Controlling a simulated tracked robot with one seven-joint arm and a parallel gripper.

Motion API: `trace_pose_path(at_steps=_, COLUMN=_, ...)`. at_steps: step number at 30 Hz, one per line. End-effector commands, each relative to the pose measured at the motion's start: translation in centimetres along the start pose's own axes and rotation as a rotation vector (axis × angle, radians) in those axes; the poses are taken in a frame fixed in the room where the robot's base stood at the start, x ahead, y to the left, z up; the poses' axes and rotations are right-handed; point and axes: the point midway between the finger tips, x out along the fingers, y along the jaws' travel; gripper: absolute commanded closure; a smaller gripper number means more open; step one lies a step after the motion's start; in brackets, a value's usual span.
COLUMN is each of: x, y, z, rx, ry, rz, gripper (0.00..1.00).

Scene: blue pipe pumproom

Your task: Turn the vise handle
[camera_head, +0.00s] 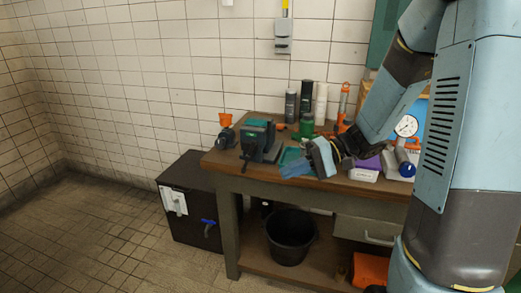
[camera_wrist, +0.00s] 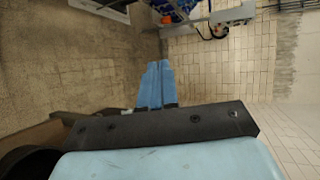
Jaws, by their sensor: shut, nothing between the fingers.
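A green and dark grey vise (camera_head: 258,139) stands on the wooden workbench (camera_head: 225,163), near its left end. A dark handle (camera_head: 244,163) shows low at its front and looks thin; its exact angle is too small to tell. My gripper (camera_head: 288,170) is over the front of the bench, to the right of the vise and apart from it in the picture. Its light blue fingers are together and empty; they also show in the wrist view (camera_wrist: 157,85). I cannot make out the vise in the wrist view.
An orange funnel-like item (camera_head: 225,119) sits left of the vise. Bottles (camera_head: 306,98), a green cup (camera_head: 306,126) and a pressure gauge (camera_head: 406,126) stand to the right. A black bucket (camera_head: 290,237) is on the lower shelf. A dark cabinet (camera_head: 186,180) adjoins the bench's left side.

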Motion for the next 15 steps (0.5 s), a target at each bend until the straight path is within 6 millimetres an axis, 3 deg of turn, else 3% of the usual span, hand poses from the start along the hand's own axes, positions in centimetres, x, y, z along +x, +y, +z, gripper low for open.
trace_pose_path(at_steps=8, x=-0.8, y=2.5, z=-6.2, rx=0.0, ry=0.171, rz=-0.32, gripper=1.0)
trace_pose_path(at_steps=15, x=-2.7, y=6.3, z=-11.2, rx=-0.014, ry=0.401, rz=-0.528, gripper=1.0)
